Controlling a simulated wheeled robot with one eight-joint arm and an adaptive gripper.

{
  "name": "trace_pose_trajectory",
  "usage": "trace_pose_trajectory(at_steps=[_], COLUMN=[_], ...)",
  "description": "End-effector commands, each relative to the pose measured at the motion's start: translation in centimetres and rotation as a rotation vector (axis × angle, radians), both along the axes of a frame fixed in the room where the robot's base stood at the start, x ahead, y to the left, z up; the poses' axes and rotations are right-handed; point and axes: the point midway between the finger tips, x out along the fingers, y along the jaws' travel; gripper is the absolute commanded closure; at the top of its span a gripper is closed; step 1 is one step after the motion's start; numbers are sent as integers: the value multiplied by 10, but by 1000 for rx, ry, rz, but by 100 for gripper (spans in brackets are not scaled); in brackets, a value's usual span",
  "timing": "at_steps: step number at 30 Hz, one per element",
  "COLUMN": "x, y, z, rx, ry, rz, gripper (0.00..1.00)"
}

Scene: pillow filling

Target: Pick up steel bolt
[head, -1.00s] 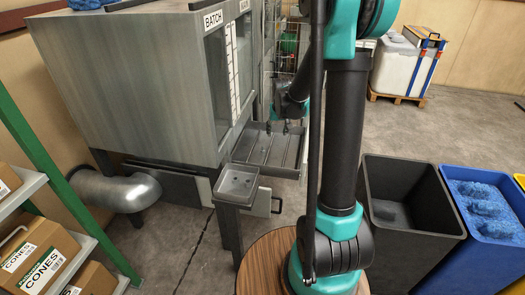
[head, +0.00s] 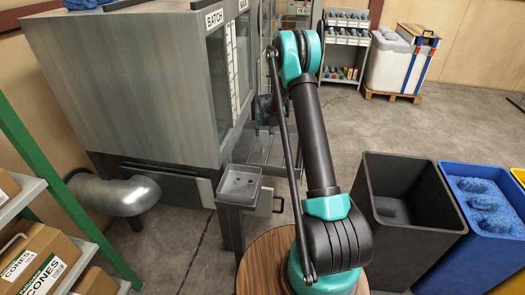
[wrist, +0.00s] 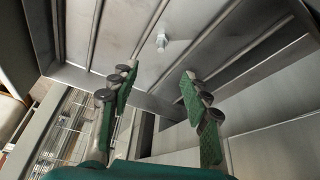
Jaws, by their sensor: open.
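The steel bolt (wrist: 162,42) lies on a ribbed metal tray (wrist: 138,18) in the wrist view, near the top middle. My gripper (wrist: 158,86) is open, with its two green-padded fingers apart and nothing between them. The bolt shows beyond the fingertips, roughly in line with the gap between them. In the head view my gripper (head: 262,126) is small and hangs over the tray (head: 278,150) at the front of the grey machine, partly behind my arm. I cannot make out the bolt in the head view.
A small metal pan (head: 239,184) stands at the near corner of the grey machine (head: 130,80). A black bin (head: 408,215) and a blue bin (head: 485,225) stand at the right. A shelf with cartons (head: 38,258) is at the left. Open floor lies behind the bins.

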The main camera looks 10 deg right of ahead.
Motion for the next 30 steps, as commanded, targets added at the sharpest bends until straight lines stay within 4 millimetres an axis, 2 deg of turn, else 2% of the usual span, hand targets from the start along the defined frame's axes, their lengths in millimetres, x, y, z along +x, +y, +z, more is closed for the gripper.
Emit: trace_pose_trajectory(at_steps=[12, 16, 23, 30], x=[28, 34, 39, 53], y=[0, 0, 0, 2], z=[-68, -82, -93, -121], rx=[0, 0, 0, 0], ry=[0, 0, 0, 0], rz=[0, 0, 0, 0], gripper=[53, 53, 53, 53])
